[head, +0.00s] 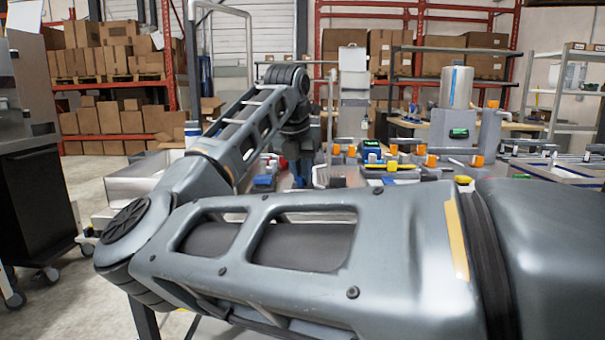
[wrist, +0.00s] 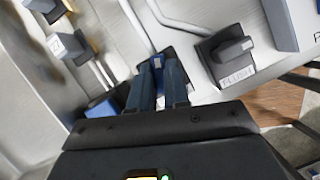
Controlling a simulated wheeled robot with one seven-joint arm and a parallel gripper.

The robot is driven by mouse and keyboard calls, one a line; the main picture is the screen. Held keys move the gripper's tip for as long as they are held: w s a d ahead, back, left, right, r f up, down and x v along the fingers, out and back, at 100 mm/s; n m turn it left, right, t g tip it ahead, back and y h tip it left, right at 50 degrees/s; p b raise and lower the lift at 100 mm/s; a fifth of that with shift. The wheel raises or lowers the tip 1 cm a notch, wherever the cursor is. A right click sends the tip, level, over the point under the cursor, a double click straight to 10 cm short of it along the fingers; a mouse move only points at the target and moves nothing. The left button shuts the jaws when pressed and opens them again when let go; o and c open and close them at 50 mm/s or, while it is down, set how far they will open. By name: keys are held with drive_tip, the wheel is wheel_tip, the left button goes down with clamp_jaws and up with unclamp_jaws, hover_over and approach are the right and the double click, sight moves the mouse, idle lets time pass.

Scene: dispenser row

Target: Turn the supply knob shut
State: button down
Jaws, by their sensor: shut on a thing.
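My gripper (wrist: 160,78) points down at the bench panel in the wrist view, its two dark blue fingers close together. In the head view my gripper (head: 300,175) is low over the left part of the bench, partly hidden behind my own arm.
A dark knob (wrist: 228,50) labelled FLUSH sits just right of my fingers, with a thin pipe running to it. A blue block (wrist: 105,104) is at the left. Orange and green fittings crowd the bench, and a silver cylinder (head: 457,87) stands at its back right.

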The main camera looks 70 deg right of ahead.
drive_tip(key=m+g, duration=0.1)
drive_tip(key=m, duration=0.2)
drive_tip(key=shift+w+r+m, duration=0.1)
drive_tip(key=shift+w+m, duration=0.05)
drive_tip(key=shift+m, duration=0.25)
drive_tip(key=m, duration=0.1)
drive_tip(key=m+g, duration=0.1)
drive_tip(key=m, duration=0.1)
drive_tip(key=shift+w+d+m+g+y+p, duration=0.1)
drive_tip(key=shift+m+g+y+p, duration=0.2)
drive_tip(key=shift+y+p, duration=0.1)
drive_tip(key=m+g+p, duration=0.1)
drive_tip(key=m, duration=0.2)
drive_tip(key=shift+m+y, duration=0.3)
drive_tip(key=shift+y, duration=0.1)
drive_tip(key=shift+d+m+g+y+p, duration=0.1)
drive_tip(key=shift+m+g+y+p, duration=0.3)
drive_tip(key=shift+m, duration=1.1)
drive_tip(key=c, duration=1.1)
unclamp_jaws()
drive_tip(key=v, duration=0.7)
drive_tip(key=shift+w+r+p, duration=0.2)
drive_tip(key=shift+r+p, duration=0.15)
